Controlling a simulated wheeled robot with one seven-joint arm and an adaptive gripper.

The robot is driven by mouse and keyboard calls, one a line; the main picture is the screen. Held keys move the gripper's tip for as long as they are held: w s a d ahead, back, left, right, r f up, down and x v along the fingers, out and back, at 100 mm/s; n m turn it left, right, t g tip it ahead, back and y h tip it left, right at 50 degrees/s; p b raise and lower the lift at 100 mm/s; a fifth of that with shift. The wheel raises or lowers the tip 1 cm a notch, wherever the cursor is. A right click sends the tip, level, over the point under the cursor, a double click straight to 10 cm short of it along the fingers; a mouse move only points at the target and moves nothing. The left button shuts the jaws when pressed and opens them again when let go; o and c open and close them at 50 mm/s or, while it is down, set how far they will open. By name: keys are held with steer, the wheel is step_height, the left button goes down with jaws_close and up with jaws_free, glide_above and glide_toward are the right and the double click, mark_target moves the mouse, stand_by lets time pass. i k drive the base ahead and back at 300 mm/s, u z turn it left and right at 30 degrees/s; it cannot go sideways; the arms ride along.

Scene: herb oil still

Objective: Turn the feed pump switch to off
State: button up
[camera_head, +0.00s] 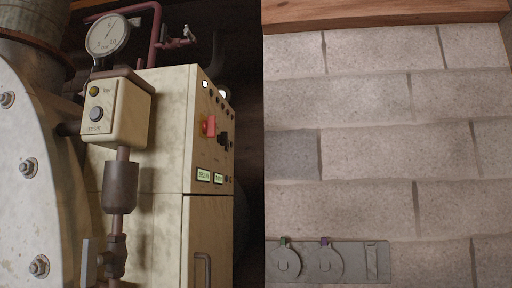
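A cream control cabinet (165,120) stands left of centre, its narrow panel side facing right. On that panel are a red switch (208,126) on a yellow-orange backing and a black knob-like switch (224,138) beside it. Their labels are too small to read, so I cannot tell which control is the feed pump switch or how it is set. A smaller cream box (118,108) in front of the cabinet carries an amber lamp (94,91) and a round grey button or knob (96,114); its lettering is unreadable. My gripper is not in view.
A round pressure gauge (107,35) tops the small box, with a pipe and valve (116,255) below it. A large bolted metal flange (35,190) fills the left edge. Two lit displays (204,176) sit low on the panel. A grey plate with round fittings (352,262) lies before the pale block wall (400,130).

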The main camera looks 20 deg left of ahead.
mark_target(222, 139)
steer(key=u, duration=0.25)
steer(key=i, duration=0.7)
steer(key=u, duration=0.6)
